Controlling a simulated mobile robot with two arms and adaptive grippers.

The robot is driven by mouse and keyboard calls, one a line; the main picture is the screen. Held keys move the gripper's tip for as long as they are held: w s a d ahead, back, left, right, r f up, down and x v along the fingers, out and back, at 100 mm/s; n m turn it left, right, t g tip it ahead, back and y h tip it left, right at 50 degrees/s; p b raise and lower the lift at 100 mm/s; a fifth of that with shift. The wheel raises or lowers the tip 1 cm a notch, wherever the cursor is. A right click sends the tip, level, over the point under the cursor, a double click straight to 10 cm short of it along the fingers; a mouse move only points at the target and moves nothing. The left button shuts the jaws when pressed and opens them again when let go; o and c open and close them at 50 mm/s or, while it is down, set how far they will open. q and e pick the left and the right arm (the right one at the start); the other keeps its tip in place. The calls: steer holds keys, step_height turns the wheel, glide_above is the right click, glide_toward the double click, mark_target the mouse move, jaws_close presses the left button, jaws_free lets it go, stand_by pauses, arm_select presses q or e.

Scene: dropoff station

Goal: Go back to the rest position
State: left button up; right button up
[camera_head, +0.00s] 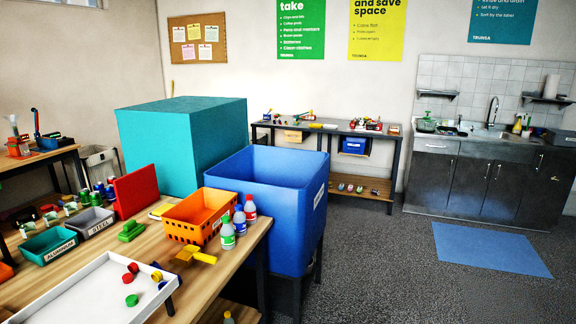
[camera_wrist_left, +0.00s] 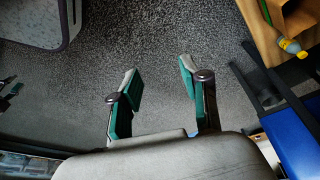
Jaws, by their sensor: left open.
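My left gripper (camera_wrist_left: 160,92) shows in the left wrist view, with its two green-padded fingers apart and nothing between them. It hangs over the dark speckled floor, apart from the table. Neither gripper shows in the head view. My right gripper is not in either view.
A wooden table (camera_head: 220,262) at the left holds a white tray (camera_head: 72,298), an orange crate (camera_head: 186,232) and several bottles. A large blue bin (camera_head: 285,230) stands beyond it. The floor (camera_head: 400,270) to the right is clear, with a blue mat (camera_head: 490,250) before the sink cabinet (camera_head: 470,181).

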arm_select(q)
steer(key=s+a+f+n+y, duration=0.25)
steer(key=s+f+n, duration=0.25)
steer(key=s+f, duration=1.4)
steer(key=s+f+n, duration=0.1)
steer(key=s+f, duration=0.1)
steer(key=s, duration=0.9)
steer(key=s+f+n, duration=0.1)
steer(key=s+f, duration=0.2)
steer(key=s, duration=0.9)
steer(key=shift+s+f+n+g, duration=0.3)
